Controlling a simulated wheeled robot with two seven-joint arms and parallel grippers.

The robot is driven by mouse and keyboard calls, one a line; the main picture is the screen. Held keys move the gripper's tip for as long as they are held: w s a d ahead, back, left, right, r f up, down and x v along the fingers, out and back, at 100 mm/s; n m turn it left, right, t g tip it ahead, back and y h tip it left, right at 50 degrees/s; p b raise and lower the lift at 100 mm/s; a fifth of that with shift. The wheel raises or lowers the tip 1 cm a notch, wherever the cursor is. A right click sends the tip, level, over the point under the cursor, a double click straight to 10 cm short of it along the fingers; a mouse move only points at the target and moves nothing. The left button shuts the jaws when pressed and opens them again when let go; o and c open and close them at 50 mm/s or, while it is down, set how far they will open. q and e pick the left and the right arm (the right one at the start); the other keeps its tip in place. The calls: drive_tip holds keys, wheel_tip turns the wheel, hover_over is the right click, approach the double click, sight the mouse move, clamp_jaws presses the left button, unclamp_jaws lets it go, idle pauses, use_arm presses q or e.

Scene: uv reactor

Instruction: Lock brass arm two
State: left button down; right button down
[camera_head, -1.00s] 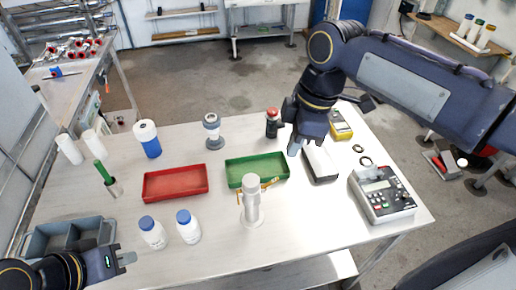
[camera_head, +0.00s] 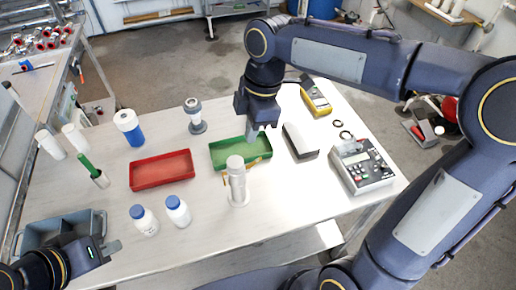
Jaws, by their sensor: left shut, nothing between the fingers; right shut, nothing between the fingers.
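The white-grey cylindrical reactor (camera_head: 237,185) stands upright on the table, in front of the green tray. A small brass piece (camera_head: 252,163) shows beside its upper part, against the tray's front edge. I cannot tell from here which brass arm this is or whether it is locked. My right gripper (camera_head: 254,138) points down over the green tray, behind and above the reactor, apart from it. It is shut and empty. My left gripper (camera_head: 110,248) is shut and empty at the lower left, beside the grey bin.
A green tray (camera_head: 213,160) and a red tray (camera_head: 134,178) lie behind the reactor. Two blue-capped bottles (camera_head: 145,220) (camera_head: 178,211) stand left of it. A control box (camera_head: 360,168), black-and-white block (camera_head: 300,142) and yellow meter (camera_head: 316,99) are right. The grey bin (camera_head: 40,236) is front left.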

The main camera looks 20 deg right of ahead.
sight(255, 161)
drive_tip(key=f, duration=0.3)
drive_tip(key=shift+a+f, duration=0.35)
drive_tip(key=shift+f, duration=0.05)
drive_tip(key=f, duration=0.1)
drive_tip(key=d+f, duration=0.1)
drive_tip(key=f+p, duration=0.1)
drive_tip(key=shift+d, duration=0.3)
drive_tip(key=shift+d+f, duration=0.25)
drive_tip(key=shift+f, duration=0.2)
drive_tip(key=shift+w, duration=0.15)
